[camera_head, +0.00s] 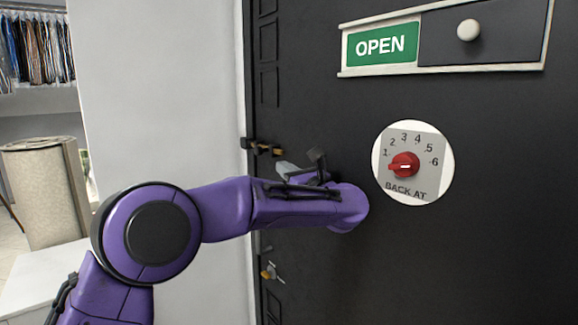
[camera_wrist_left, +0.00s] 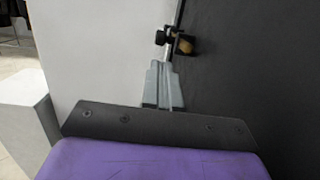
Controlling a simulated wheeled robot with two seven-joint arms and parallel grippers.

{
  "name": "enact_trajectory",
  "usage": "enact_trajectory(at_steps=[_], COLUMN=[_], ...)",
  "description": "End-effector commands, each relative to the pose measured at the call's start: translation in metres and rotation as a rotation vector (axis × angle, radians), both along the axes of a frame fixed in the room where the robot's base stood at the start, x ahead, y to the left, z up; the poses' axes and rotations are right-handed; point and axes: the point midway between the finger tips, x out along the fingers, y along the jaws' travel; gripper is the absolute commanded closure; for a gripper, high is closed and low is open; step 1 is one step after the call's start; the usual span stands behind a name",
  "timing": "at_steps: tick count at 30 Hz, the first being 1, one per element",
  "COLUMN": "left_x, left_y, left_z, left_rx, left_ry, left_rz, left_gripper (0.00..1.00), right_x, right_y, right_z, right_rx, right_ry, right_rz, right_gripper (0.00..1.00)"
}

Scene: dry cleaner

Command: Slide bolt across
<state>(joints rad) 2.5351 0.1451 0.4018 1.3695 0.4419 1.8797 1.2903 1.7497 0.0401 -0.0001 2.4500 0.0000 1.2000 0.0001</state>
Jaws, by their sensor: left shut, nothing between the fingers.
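The bolt (camera_head: 264,148) is a small dark fitting with brass-coloured parts at the left edge of the dark door (camera_head: 480,250). It also shows in the left wrist view (camera_wrist_left: 186,46), just beyond my fingertips, with a black piece to its left by the white wall. My left gripper (camera_head: 281,166) is just below and right of the bolt, its grey fingers pointing left. In the left wrist view my left gripper (camera_wrist_left: 167,64) has its fingers together and empty. Whether the fingertips touch the bolt I cannot tell. My right gripper is out of view.
An OPEN sign (camera_head: 380,45) with a dark slider and pale knob is on the upper door. A round dial (camera_head: 405,163) with a red pointer sits right of my arm. A lock with a key (camera_head: 268,271) is below the bolt. A white wall (camera_head: 165,90) stands left.

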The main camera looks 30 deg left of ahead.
Motion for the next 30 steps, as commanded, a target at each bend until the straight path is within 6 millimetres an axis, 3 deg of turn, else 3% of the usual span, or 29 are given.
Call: enact_trajectory(at_steps=[1, 6, 12, 30], left_x=[0.004, 0.021, 0.035, 0.042], left_y=[0.012, 0.045, 0.074, 0.092], left_z=[0.007, 0.012, 0.017, 0.012], left_rx=[-0.003, -0.001, 0.0, -0.001], left_ry=[0.001, 0.003, 0.002, 0.0], left_rz=[0.004, 0.003, 0.002, 0.002], left_gripper=[1.0, 1.0, 1.0, 1.0], right_x=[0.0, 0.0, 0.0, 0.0], right_y=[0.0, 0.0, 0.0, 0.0], right_z=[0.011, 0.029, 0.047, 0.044], right_rx=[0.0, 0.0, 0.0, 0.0], right_ry=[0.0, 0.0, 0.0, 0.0], right_rz=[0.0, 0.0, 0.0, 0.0], right_gripper=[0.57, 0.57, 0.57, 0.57])
